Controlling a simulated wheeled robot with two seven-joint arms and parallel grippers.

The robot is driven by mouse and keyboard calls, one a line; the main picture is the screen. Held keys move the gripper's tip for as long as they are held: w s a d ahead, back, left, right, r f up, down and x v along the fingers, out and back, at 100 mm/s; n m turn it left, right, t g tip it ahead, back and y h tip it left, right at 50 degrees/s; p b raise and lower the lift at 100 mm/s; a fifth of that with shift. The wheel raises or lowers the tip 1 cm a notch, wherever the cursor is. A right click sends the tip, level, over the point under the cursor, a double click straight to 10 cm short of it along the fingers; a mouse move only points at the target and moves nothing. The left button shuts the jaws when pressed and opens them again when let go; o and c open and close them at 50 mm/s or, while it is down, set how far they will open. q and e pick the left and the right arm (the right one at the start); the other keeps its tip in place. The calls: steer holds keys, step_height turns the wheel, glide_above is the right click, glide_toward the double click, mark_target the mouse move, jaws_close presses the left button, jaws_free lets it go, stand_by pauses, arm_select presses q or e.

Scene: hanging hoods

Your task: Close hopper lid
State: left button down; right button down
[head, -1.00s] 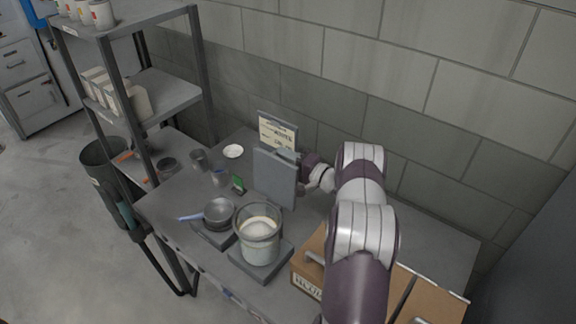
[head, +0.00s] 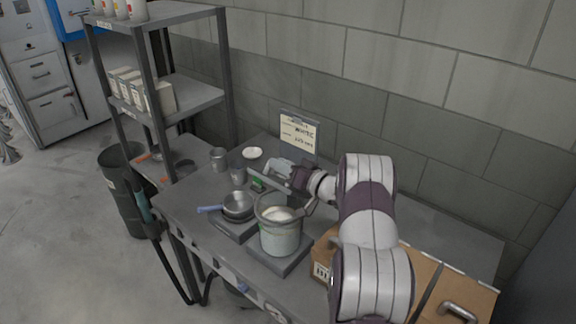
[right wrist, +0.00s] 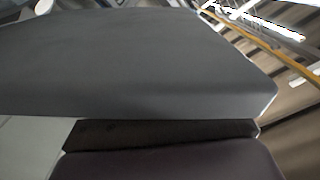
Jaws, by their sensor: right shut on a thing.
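The clear round hopper (head: 281,236) holds white powder and stands on a dark square base on the grey bench. Its top looks uncovered. My right gripper (head: 284,173) is behind the hopper, above its rim, and is shut on the grey lid. In the head view the lid (head: 270,182) shows only as a narrow strip, partly hidden by the gripper. In the right wrist view the lid (right wrist: 140,62) is a broad grey panel filling much of the picture, close to the dark finger. My left gripper is not in view.
A pan with a blue handle (head: 237,206) sits left of the hopper. Small cups (head: 219,159), a white dish (head: 252,153) and a sign (head: 298,132) stand at the back. A cardboard box (head: 430,285) is at the right under my arm.

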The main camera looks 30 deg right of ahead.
steer(key=s+a+f+n+b, duration=0.1)
steer(key=a+f+n+b, duration=0.4)
steer(key=b, duration=0.4)
steer(key=shift+s+a+f+n+b, duration=0.4)
steer(key=shift+f+n, duration=0.5)
steer(key=shift+f, duration=0.5)
steer(key=c, duration=1.1)
jaws_free()
steer(key=shift+o, duration=0.2)
steer(key=b+v, duration=0.2)
steer(key=v, duration=1)
steer(key=shift+s, duration=0.35)
steer(key=shift+d, duration=0.1)
